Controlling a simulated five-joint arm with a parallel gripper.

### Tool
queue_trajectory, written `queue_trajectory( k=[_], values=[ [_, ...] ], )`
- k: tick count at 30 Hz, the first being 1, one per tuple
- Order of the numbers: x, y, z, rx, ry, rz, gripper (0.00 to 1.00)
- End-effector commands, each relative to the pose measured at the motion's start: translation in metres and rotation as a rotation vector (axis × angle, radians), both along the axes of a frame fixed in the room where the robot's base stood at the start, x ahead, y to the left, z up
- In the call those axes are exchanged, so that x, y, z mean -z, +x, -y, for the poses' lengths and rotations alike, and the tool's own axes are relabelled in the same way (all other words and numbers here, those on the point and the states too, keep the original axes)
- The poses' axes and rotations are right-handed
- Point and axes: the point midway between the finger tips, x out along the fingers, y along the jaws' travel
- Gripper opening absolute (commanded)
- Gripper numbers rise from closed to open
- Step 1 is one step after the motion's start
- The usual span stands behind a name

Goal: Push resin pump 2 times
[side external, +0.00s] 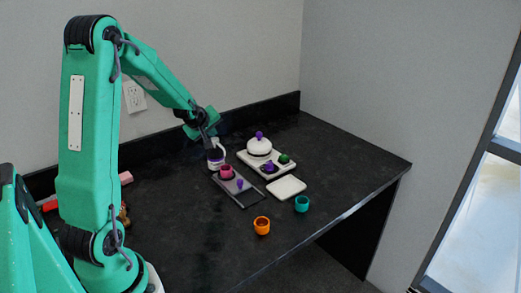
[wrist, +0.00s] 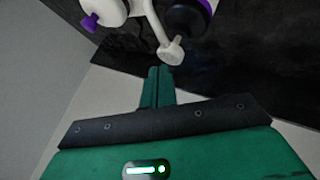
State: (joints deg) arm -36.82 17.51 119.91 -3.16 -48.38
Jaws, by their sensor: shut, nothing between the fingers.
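The resin pump (side external: 216,158) is a small white bottle with a dark purple band, standing on the black table in the side view. My gripper (side external: 209,142) is just above its top, pointing down; whether it touches the pump I cannot tell. In the wrist view the shut green fingers of my gripper (wrist: 160,70) are close to a white knob-ended stem (wrist: 171,50), which seems to belong to the pump. A dark round body with a purple rim (wrist: 190,18) is beside it. Nothing is held between the fingers.
A dark tray (side external: 250,198) with a pink cup (side external: 226,172) lies close to the pump. Behind it is a white board (side external: 247,156) with a white purple-knobbed pot (side external: 259,145). A white tile (side external: 286,187), teal cup (side external: 301,204) and orange cup (side external: 262,225) stand nearer the edge.

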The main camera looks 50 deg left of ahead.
Motion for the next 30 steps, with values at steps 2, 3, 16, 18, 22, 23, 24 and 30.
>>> queue_trajectory(
  k=[2,3,16,18,22,23,24,30],
  values=[
    [0.0011,0.0000,0.0001,0.000,0.000,0.000,0.00],
    [0.0014,-0.0001,0.0001,0.000,0.000,0.000,0.00],
    [0.0050,0.0000,0.0000,0.000,0.000,0.000,0.00],
    [0.0056,0.0000,0.0000,0.000,0.000,0.000,0.00],
    [0.0067,-0.0001,0.0000,0.000,0.000,0.000,0.00],
    [0.0069,0.0000,0.0001,0.000,-0.001,-0.001,0.00],
    [0.0073,0.0000,0.0000,0.000,-0.001,-0.001,0.00],
    [0.0090,-0.0001,0.0001,0.000,-0.001,-0.001,0.00]
  ],
)
